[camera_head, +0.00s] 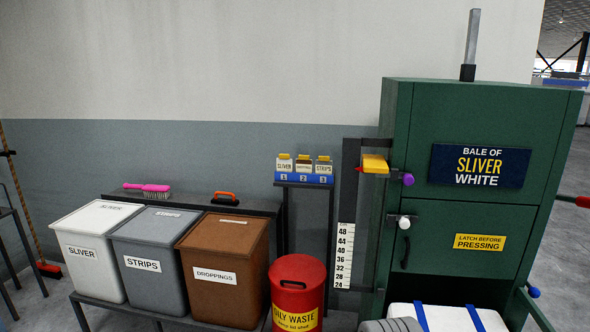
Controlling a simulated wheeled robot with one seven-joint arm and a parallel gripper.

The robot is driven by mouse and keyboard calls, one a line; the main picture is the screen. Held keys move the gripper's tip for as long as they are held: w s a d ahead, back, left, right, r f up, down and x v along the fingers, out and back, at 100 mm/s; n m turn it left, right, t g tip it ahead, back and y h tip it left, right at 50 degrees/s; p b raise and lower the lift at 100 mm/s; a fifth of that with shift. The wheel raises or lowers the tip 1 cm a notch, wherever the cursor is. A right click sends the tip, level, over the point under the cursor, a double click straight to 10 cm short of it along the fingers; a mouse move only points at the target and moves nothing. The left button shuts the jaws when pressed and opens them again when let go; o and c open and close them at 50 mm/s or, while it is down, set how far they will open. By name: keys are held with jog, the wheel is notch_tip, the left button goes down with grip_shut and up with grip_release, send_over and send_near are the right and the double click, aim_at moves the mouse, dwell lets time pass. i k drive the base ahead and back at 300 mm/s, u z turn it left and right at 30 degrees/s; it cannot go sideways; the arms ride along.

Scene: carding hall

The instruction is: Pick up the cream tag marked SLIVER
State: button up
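The cream tag marked SLIVER (284,166) stands upright in a small blue rack (303,179), at the left position above the number 1. It has a yellow top edge. Beside it in the same rack stand a tag that seems to read DROPPINGS (304,167) above 2 and a tag marked STRIPS (324,168) above 3. The rack sits on a narrow dark stand (305,187) against the wall. My gripper is not in view.
Lidded white, grey and brown bins (212,270) stand on a low bench at left. A red waste can (298,268) stands below the rack. Right of it are a height scale (344,256) and a green press (470,215) with a protruding yellow piece (374,163).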

aim_at(284, 163)
jog(key=u, duration=0.4)
jog(key=i, duration=0.5)
jog(key=u, duration=1.2)
jog(key=i, duration=1.7)
jog(key=z, duration=0.9)
jog(key=i, duration=0.75)
jog(key=z, duration=0.65)
